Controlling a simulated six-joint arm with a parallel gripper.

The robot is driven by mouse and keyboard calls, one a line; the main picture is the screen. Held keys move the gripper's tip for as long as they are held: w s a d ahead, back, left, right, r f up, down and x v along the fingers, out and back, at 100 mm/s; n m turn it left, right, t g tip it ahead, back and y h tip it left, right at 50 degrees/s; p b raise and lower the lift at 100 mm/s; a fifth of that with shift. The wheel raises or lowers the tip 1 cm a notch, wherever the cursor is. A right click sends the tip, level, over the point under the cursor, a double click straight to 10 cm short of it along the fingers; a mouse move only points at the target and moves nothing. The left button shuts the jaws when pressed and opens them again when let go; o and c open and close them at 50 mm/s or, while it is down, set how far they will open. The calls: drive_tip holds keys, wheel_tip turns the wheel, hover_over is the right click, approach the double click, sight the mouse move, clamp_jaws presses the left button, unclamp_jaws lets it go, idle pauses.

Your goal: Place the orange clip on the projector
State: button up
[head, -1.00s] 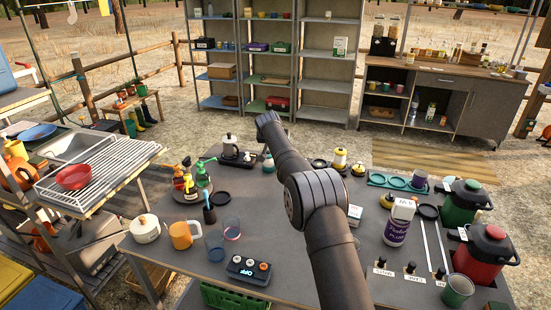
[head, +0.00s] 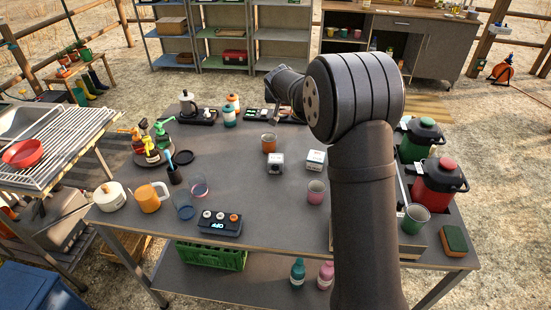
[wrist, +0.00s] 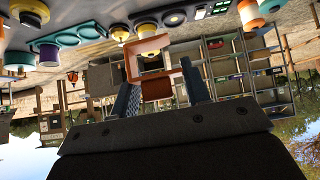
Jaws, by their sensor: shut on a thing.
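In the wrist view my gripper (wrist: 157,96) is shut on an orange piece (wrist: 156,89), taken to be the orange clip; it shows as a flat block and an open frame between the two fingers. In the head view my arm reaches over the table's far side, and the fingers and clip cannot be made out there. I cannot tell for sure which thing is the projector; a small grey-and-white box (head: 275,164) with a dark face stands mid-table. A white box (head: 315,160) stands to its right.
A brown cup (head: 268,143) and a pink cup (head: 316,192) stand near the boxes. A control box with knobs (head: 220,222) lies at the front edge. Red (head: 440,182) and green (head: 419,141) jugs stand at the right. The front middle of the table (head: 260,205) is clear.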

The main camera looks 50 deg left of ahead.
drive_tip(key=s+d+f, duration=0.1)
drive_tip(key=d+f, duration=0.1)
drive_tip(key=d, duration=1.2)
hover_over(276, 156)
wheel_tip(276, 156, down, 7)
drive_tip(key=shift+w+r, duration=0.1)
drive_tip(key=shift+f, duration=2.1)
drive_tip(key=shift+f, duration=0.15)
drive_tip(key=o, duration=0.9)
drive_tip(key=shift+o, duration=0.2)
